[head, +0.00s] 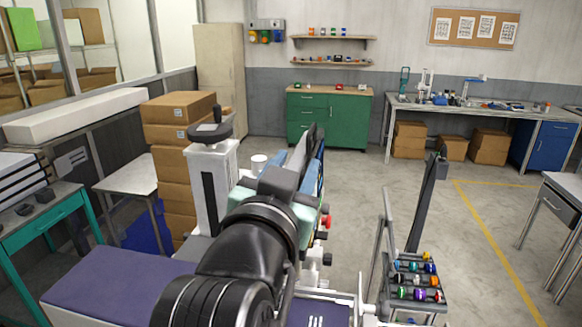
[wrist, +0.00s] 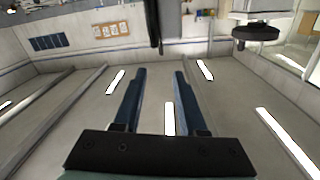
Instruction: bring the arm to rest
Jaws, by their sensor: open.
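My arm rises from the bottom middle of the head view. My gripper (head: 306,150) is at its far end, with its blue fingers tilted upward beside a white column (head: 208,185). In the wrist view my gripper (wrist: 160,74) shows two blue fingers well apart, with nothing between them. The wrist view looks toward the ceiling, with light strips beyond the fingers. The lower part of my gripper is partly hidden by my arm in the head view.
The white column carries a black round top (head: 211,131), left of my gripper. Stacked cardboard boxes (head: 172,135) stand behind it. A rack (head: 425,304) with several coloured reels is at right. A green cabinet (head: 345,115) and a workbench (head: 455,107) stand farther back; open floor lies between.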

